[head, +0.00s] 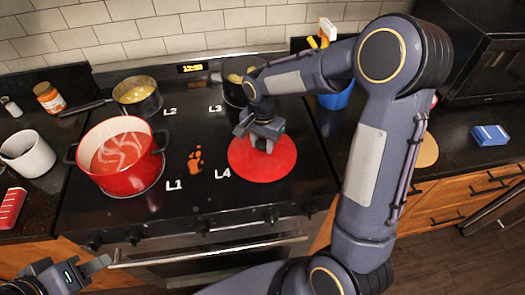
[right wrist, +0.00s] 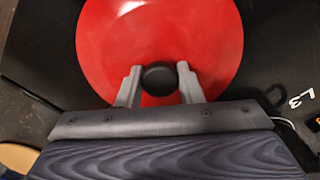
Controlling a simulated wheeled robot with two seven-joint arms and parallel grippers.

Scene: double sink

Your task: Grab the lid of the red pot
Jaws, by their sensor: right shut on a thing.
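The round red lid (head: 262,170) is at the front right burner, beside the L4 mark. I cannot tell whether it rests on the stove or is slightly raised. My right gripper (head: 262,143) comes down on it from above. In the right wrist view my right gripper (right wrist: 159,84) has its fingers on either side of the black knob of the lid (right wrist: 160,30), shut on it. The red pot (head: 122,158) stands uncovered at the L1 burner, with red soup inside. My left gripper (head: 70,264) is at the lower left, apart from everything, its fingers spread and empty.
A pot with yellowish food (head: 137,96) stands at L2. Another dark pot (head: 236,90) at L3 is partly hidden by my right arm. A white mug (head: 28,154) and a jar (head: 50,98) stand left of the stove. A blue container (head: 337,97) stands on the right.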

